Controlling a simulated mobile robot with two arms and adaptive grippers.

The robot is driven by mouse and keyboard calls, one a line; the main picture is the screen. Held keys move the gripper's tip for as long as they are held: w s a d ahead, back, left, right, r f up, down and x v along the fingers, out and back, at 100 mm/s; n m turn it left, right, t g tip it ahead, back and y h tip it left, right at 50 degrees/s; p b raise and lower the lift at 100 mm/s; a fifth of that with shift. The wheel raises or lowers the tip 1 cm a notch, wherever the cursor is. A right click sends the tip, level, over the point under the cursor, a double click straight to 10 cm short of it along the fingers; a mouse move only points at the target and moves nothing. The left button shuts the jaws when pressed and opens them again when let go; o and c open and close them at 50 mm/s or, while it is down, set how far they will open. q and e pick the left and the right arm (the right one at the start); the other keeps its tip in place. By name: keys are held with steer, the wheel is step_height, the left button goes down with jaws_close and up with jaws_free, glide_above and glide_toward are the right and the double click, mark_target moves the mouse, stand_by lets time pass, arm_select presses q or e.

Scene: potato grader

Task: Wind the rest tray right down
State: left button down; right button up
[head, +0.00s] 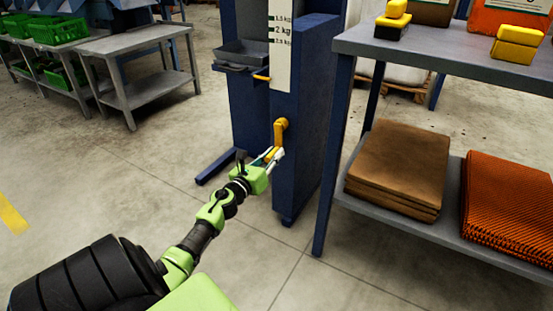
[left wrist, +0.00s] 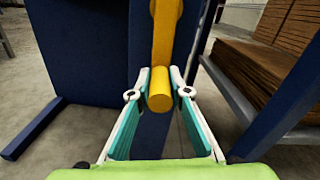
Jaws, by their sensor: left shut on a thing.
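The rest tray (head: 243,55) is a grey tray on the blue column (head: 305,130), with a yellow pointer (head: 262,78) beside a white kilogram scale (head: 281,40). A yellow crank (head: 280,130) sits on the column's side, its arm hanging down. My left gripper (head: 275,155) is at the crank's lower end. In the left wrist view, its fingers (left wrist: 160,88) are shut on the yellow crank handle (left wrist: 160,98), one on each side. The pointer is below the 2.5 kg mark. My right gripper is not in view.
A blue-legged table (head: 420,55) stands close on the right, with folded brown sacks (head: 398,165) and orange net sacks (head: 510,205) on its lower shelf. A grey bench (head: 140,85) stands back left. The floor before the column is clear.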

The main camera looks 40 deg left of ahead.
arm_select(q)
steer(key=shift+s+a, duration=0.1)
steer(key=shift+a, duration=0.3)
steer(key=c, duration=1.9)
jaws_free()
steer(key=shift+d, duration=0.1)
steer(key=shift+s+d, duration=0.1)
steer(key=shift+s, duration=0.05)
steer(key=v, duration=1.1)
steer(key=shift+s, duration=0.25)
steer(key=shift+d, duration=0.15)
